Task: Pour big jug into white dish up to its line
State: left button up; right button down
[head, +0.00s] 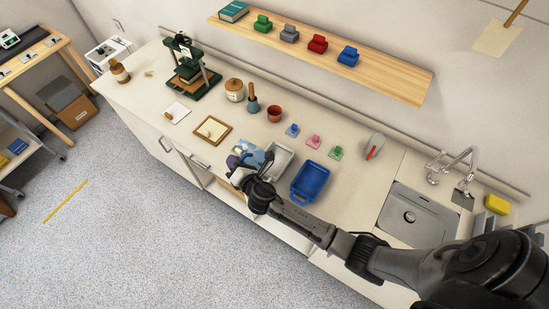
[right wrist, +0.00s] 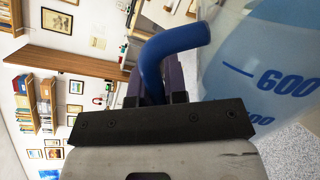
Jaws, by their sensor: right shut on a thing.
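My right gripper (head: 250,178) is shut on the blue handle (right wrist: 165,55) of the big jug (head: 247,153). In the right wrist view the jug's clear wall (right wrist: 255,70) fills the upper right, with a blue "600" mark and part of a lower mark. The jug looks tilted against the room and is held by the front of the counter. The white dish (head: 279,161) stands just right of the jug; the gripper and jug hide part of its left side. Its line and any liquid in it cannot be made out. My left gripper is not in view.
A blue tub (head: 310,180) stands right of the dish. A framed print (head: 212,130) lies to the left. Small coloured blocks (head: 314,142), a red cup (head: 275,113) and a pestle (head: 252,103) stand behind. A sink (head: 412,215) is at the right.

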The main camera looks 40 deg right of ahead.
jog(key=shift+d+r, duration=0.1)
jog(key=shift+d, duration=0.1)
dwell(0.4)
jog(key=shift+m, duration=0.3)
jog(key=shift+d+f, duration=0.15)
jog(key=shift+f, duration=0.1)
jog(key=shift+d+f, duration=0.1)
jog(key=shift+m, duration=0.3)
jog(key=shift+d+f+b, duration=0.1)
jog(key=shift+b, duration=0.2)
